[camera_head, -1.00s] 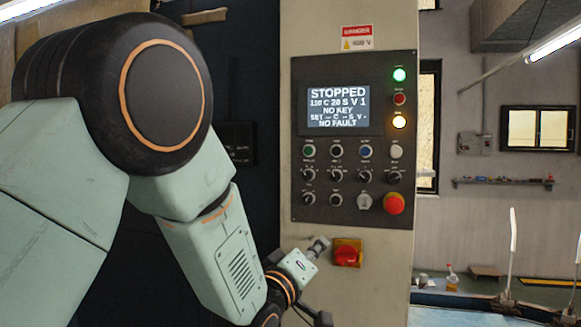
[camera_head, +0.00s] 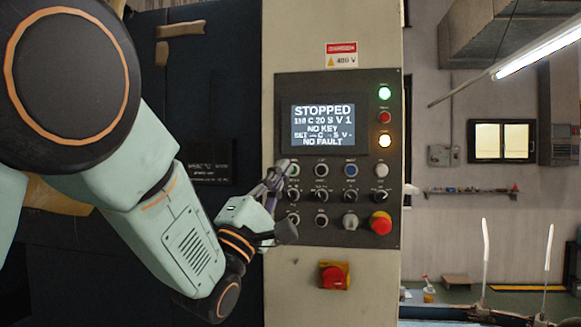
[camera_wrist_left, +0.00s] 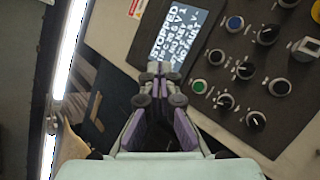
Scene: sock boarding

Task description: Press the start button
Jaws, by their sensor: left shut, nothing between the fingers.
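The control panel (camera_head: 336,258) has a lit screen (camera_head: 323,125) reading STOPPED, NO KEY and NO FAULT. A green button (camera_head: 294,170) sits at the left end of the top button row; it also shows in the left wrist view (camera_wrist_left: 199,86). My left gripper (camera_head: 282,166) is shut and empty, its tips just left of the green button and partly overlapping it in the head view. In the left wrist view the closed fingertips (camera_wrist_left: 159,68) appear beside the screen, left of and above the green button. I cannot tell whether they touch the panel. My right gripper is not in view.
A red emergency knob (camera_head: 381,223) sits at the panel's lower right, and a red rotary switch (camera_head: 334,275) is below. A blue button (camera_head: 350,170) and several black knobs share the panel. Lit lamps (camera_head: 384,93) line its right edge.

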